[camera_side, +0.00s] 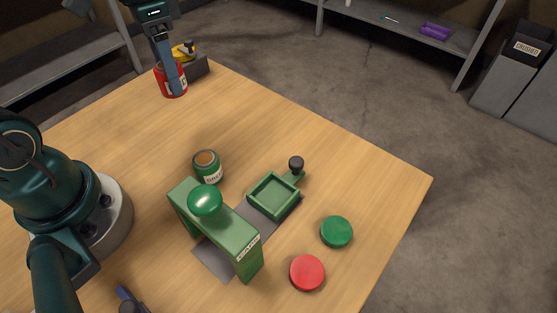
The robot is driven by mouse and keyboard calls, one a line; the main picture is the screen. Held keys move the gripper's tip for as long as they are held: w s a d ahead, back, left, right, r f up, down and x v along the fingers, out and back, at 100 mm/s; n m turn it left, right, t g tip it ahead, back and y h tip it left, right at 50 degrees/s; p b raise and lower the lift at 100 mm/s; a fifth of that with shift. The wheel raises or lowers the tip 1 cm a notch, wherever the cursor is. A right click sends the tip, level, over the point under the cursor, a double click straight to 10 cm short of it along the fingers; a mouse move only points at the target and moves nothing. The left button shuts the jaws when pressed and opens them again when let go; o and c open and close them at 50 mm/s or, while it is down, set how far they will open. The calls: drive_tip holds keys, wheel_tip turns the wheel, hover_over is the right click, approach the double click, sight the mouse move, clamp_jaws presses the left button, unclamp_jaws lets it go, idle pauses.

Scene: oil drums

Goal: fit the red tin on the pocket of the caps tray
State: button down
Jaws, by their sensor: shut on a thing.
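The red tin (180,90) is at the far left end of the table, beside a yellow and grey fixture. My gripper (173,80) comes down from above and is shut on it, hiding part of its top and side. I cannot tell whether the tin touches the table.
A green press (231,236) with a domed top stands beside the tray. An open green tin (207,170) stands behind it. A green cap (336,231) and a red cap (307,272) lie at the right. The yellow fixture (181,53) is at the back.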

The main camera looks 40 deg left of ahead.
drive_tip(key=shift+w+a+r+n, duration=0.1)
drive_tip(key=shift+w+r+n, duration=0.15)
drive_tip(key=shift+w, duration=0.2)
drive_tip(key=w+d+f+m, duration=0.1)
drive_tip(key=w+d+m, duration=0.15)
drive_tip(key=d, duration=0.65)
drive_tip(key=shift+s+d+f+m, duration=0.7)
drive_tip(key=shift+d+f, duration=0.45)
drive_tip(key=shift+d, duration=1.15)
drive_tip(key=shift+s+d+f+m, duration=0.7)
drive_tip(key=shift+d+f, duration=0.5)
drive_tip(key=shift+d, duration=1.1)
drive_tip(key=shift+s+d+f+m, duration=0.7)
drive_tip(key=shift+d+f, duration=0.45)
drive_tip(key=shift+d, duration=1.15)
drive_tip(key=shift+f, duration=1.05)
unclamp_jaws()
drive_tip(key=shift+r, duration=2.2)
